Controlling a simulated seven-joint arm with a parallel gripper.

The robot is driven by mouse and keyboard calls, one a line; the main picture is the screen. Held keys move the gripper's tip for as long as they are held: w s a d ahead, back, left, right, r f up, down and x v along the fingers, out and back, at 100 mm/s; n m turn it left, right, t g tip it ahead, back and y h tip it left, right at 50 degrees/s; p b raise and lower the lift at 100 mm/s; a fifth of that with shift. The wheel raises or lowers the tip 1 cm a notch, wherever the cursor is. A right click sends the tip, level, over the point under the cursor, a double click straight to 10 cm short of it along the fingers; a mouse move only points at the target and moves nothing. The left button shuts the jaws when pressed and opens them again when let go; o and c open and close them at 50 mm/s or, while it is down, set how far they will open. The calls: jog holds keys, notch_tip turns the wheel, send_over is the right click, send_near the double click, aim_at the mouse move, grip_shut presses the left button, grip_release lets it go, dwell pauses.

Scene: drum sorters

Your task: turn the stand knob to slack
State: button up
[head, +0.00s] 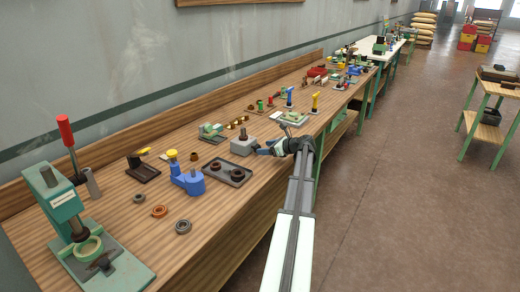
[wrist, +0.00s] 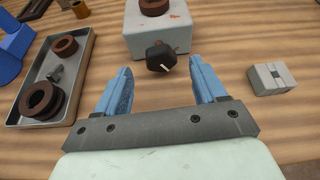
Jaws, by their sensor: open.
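The black knob (wrist: 160,55) sticks out of the near face and bears a short white pointer line. I cannot tell which setting the line points at. My gripper (wrist: 163,78) is open, its two blue fingers on either side of the space just in front of the knob, with nothing between them. In the head view my gripper (head: 262,149) is beside the stand, and the knob is hidden.
A dark tray (wrist: 82,80) with rusty rings lies left of my gripper. A small grey block (wrist: 271,79) lies close to the right finger. A blue fixture (head: 188,181) and a green press (head: 85,240) stand further left on the wooden bench (head: 225,220).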

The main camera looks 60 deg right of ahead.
jog(key=shift+x, duration=2)
jog(key=shift+c, duration=0.2)
jog(key=c, duration=1)
jog(key=shift+a+n+h, duration=0.25)
jog(key=shift+n+h, duration=0.65)
jog(key=shift+n, duration=0.3)
jog(key=shift+f+n+h, duration=0.1)
jog(key=shift+n+h, duration=0.4)
jog(key=shift+n, duration=0.3)
jog(key=o, duration=1)
